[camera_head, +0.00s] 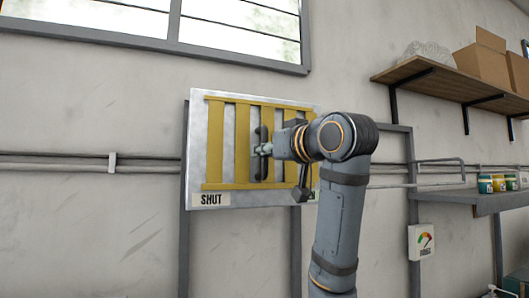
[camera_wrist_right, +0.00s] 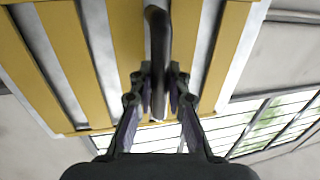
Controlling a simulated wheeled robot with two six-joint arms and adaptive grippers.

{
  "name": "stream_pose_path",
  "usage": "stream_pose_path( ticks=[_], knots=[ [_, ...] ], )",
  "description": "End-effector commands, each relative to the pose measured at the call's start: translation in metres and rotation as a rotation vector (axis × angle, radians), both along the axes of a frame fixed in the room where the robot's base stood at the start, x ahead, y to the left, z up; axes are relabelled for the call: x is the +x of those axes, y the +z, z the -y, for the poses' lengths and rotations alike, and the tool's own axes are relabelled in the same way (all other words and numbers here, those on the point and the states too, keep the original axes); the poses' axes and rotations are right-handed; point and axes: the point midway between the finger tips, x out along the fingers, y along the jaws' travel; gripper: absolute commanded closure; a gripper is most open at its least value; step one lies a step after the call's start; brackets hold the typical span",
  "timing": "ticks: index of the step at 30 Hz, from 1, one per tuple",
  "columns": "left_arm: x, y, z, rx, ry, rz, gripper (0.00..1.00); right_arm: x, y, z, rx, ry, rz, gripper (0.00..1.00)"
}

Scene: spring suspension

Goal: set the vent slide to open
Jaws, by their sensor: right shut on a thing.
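The vent slide (camera_head: 214,140) is a yellow slatted frame on a pale metal plate (camera_head: 197,115) on the wall. A label reading SHUT (camera_head: 211,199) sits at the plate's lower left; my arm covers the lower right of the plate. A dark upright handle (camera_head: 259,170) stands on the slide near its middle. My right gripper (camera_head: 263,149) is shut on this handle. In the right wrist view the handle (camera_wrist_right: 158,30) runs between the two fingers (camera_wrist_right: 158,90), with yellow slats (camera_wrist_right: 80,60) behind it. My left gripper is not in view.
A dark frame (camera_head: 185,240) carries the plate. At right are a wooden shelf (camera_head: 440,84) with cardboard boxes (camera_head: 482,66), a lower shelf (camera_head: 485,199) with small jars (camera_head: 486,184), and a gauge box (camera_head: 422,242). A window (camera_head: 240,35) is above. The wall left of the plate is clear except for conduits.

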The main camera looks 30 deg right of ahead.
Motion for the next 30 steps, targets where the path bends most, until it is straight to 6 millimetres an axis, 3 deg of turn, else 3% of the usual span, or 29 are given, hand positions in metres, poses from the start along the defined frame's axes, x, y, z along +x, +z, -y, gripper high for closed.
stream_pose_path(
  ticks=[5, 13, 22, 23, 24, 28, 30],
  knots=[
    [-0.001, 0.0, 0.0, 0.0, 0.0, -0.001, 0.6, 0.0, -0.001, 0.0, 0.0, 0.001, -0.002, 1.0],
    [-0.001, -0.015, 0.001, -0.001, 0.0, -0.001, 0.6, -0.008, -0.002, 0.033, 0.0, -0.002, -0.001, 1.0],
    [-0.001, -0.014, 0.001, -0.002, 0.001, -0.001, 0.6, -0.008, -0.001, 0.036, 0.0, -0.001, -0.004, 1.0],
    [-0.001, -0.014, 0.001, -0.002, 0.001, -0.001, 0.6, -0.008, -0.001, 0.036, 0.0, -0.001, -0.004, 0.84],
    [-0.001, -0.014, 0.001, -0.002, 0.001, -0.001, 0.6, -0.008, -0.001, 0.036, 0.0, -0.001, -0.003, 0.78],
    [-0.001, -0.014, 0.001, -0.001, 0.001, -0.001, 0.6, -0.008, -0.001, 0.035, 0.0, 0.0, -0.002, 0.61],
    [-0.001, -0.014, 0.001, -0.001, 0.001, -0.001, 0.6, -0.008, -0.001, 0.035, 0.0, 0.0, -0.002, 0.61]
  ],
)
